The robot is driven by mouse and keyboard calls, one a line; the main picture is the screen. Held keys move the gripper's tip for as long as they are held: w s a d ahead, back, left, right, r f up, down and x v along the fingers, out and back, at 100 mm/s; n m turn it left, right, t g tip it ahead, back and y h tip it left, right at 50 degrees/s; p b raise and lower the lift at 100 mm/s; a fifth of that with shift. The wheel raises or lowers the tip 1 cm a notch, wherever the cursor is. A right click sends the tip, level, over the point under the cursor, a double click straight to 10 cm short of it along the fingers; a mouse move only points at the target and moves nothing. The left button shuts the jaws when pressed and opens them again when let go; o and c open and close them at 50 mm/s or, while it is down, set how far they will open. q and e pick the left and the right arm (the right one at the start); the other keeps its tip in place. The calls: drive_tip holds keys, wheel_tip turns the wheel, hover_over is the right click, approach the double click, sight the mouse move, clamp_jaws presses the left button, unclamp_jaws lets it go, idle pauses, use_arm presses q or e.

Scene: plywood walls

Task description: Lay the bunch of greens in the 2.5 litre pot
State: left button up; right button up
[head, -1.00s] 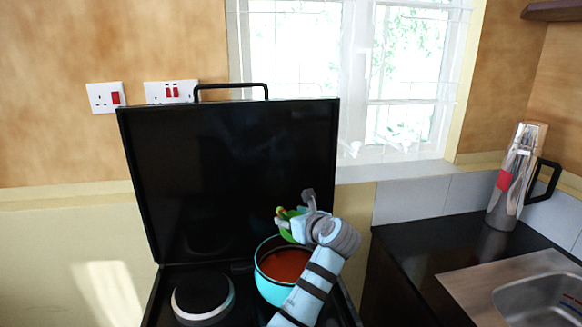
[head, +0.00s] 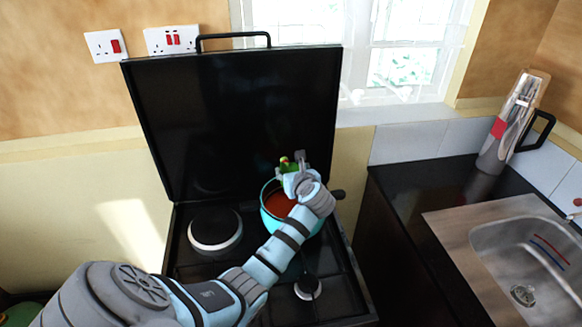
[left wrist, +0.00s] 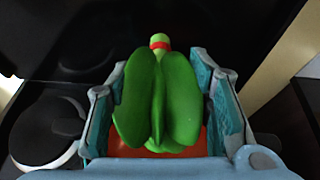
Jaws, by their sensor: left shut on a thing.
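The bunch of greens (head: 286,166) is a dark green leafy bundle with a red band around its pale stem. My left gripper (head: 293,172) is shut on it; the left wrist view shows the leaves (left wrist: 155,100) between the two fingers. The pot (head: 267,217) is turquoise with an orange-red inside and stands on the hob. The gripper and greens are over the pot's back part, and my arm hides its right side. In the left wrist view, the orange-red inside (left wrist: 196,146) shows below the leaves. I cannot tell whether the leaves touch the pot. My right gripper is not in view.
The black hob lid (head: 235,120) stands open behind the pot. A bare hotplate (head: 215,230) is left of the pot. A steel flask (head: 505,125) stands on the dark counter at right, behind the sink (head: 540,260). The hob's front is partly under my arm.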

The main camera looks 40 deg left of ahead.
use_arm(q)
drive_tip(key=shift+w, duration=0.1)
drive_tip(key=o, duration=1.3)
drive_tip(key=shift+r, duration=0.15)
drive_tip(key=v, duration=1.2)
